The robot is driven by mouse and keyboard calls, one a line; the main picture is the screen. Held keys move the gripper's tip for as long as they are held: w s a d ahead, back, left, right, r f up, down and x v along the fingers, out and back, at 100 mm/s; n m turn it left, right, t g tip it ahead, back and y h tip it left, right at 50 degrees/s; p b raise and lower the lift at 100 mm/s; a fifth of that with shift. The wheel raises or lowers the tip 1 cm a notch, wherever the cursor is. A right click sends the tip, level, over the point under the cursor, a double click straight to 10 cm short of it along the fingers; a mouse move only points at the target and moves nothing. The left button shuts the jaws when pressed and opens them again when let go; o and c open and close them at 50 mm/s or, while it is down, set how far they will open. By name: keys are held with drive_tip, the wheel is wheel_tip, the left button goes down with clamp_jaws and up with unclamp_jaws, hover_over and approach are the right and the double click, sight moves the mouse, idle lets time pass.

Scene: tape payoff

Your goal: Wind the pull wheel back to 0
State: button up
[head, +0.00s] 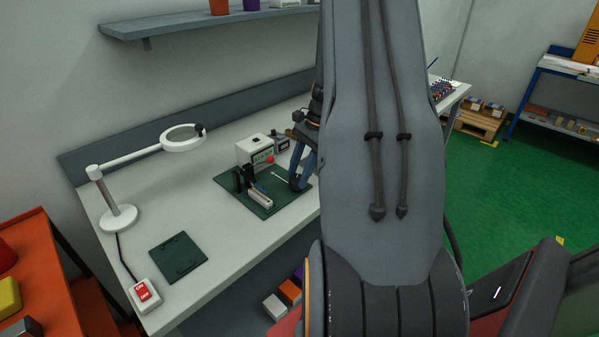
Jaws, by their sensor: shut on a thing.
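A small tape station stands on a dark green mat (238,207) on the workbench. A thin pale strip (281,177) lies to the right of these. My gripper (299,182) has blue fingers that reach down at the mat's right side. It is shut on a small dark part there, which appears to be the pull wheel. The fingers and arm hide most of it, and its scale reading cannot be made out.
A white magnifier lamp (119,217), a second dark green mat (178,257) and a red-and-white switch box (144,295) are at the bench's left. A small grey box (282,145) stands behind the station. My arm hides the bench's right middle. The bench front is clear.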

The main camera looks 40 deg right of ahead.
drive_tip(key=n+g, duration=0.1)
drive_tip(key=n, duration=0.2)
drive_tip(key=n+g, duration=0.1)
drive_tip(key=n, duration=0.1)
drive_tip(key=shift+w+a+n, duration=0.1)
drive_tip(key=shift+w+n, duration=0.1)
drive_tip(key=shift+n, duration=0.2)
drive_tip(key=n+g, duration=0.1)
drive_tip(key=n, duration=0.1)
drive_tip(key=n+h, duration=0.1)
drive_tip(key=n, duration=0.1)
drive_tip(key=shift+w+n+g, duration=0.1)
drive_tip(key=shift+n+g, duration=0.3)
drive_tip(key=shift+a, duration=0.1)
drive_tip(key=o, duration=1.1)
drive_tip(key=shift+c, duration=0.2)
drive_tip(key=shift+h, duration=0.3)
drive_tip(key=b+v, duration=0.2)
drive_tip(key=v, duration=0.5)
drive_tip(key=shift+r+b, duration=0.3)
drive_tip(key=shift+r, duration=0.05)
drive_tip(key=shift+w, duration=0.15)
